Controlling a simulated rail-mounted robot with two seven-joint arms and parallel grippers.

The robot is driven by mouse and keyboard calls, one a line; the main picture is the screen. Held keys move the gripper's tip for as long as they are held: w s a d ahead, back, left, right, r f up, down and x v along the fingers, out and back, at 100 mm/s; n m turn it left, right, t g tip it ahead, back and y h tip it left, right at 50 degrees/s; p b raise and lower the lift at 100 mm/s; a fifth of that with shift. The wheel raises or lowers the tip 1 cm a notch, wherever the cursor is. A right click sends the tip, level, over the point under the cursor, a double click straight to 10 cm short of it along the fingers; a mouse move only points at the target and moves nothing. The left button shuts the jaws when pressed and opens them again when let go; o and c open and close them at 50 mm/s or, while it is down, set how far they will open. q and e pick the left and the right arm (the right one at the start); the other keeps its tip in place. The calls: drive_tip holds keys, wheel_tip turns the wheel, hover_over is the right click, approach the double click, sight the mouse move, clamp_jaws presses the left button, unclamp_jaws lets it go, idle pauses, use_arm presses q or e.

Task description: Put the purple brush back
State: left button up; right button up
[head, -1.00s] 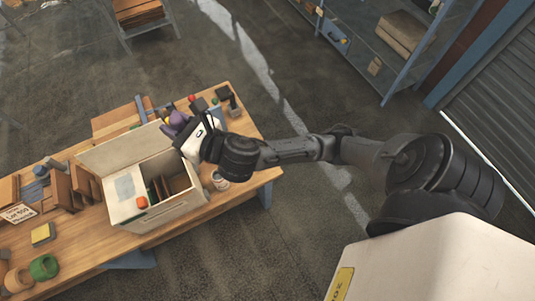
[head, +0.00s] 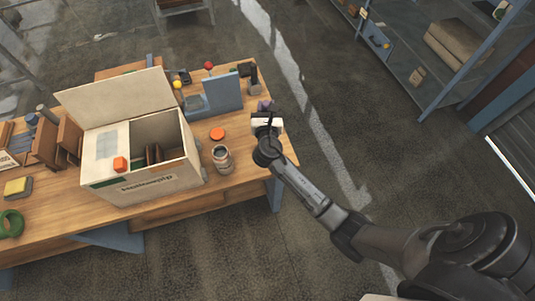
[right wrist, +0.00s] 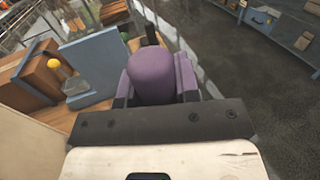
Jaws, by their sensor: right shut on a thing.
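The purple brush (right wrist: 152,70) fills the middle of the right wrist view, between the two fingers. My right gripper (head: 266,114) is shut on it, over the right end of the wooden table. In the head view only a small purple part (head: 264,104) shows past the gripper. The brush's lower end is hidden. My left gripper is in neither view.
A blue-grey upright panel (head: 222,92) stands left of the gripper, also in the right wrist view (right wrist: 92,65). A dark post (head: 253,76) stands behind. An open white box (head: 150,165), a jar (head: 222,158) and an orange disc (head: 217,134) are to the left.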

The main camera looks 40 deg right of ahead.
wheel_tip(320, 180, down, 12)
drive_tip(key=b, duration=0.3)
drive_tip(key=shift+d+f+b, duration=0.15)
drive_tip(key=shift+b, duration=0.25)
drive_tip(key=shift+f, duration=0.1)
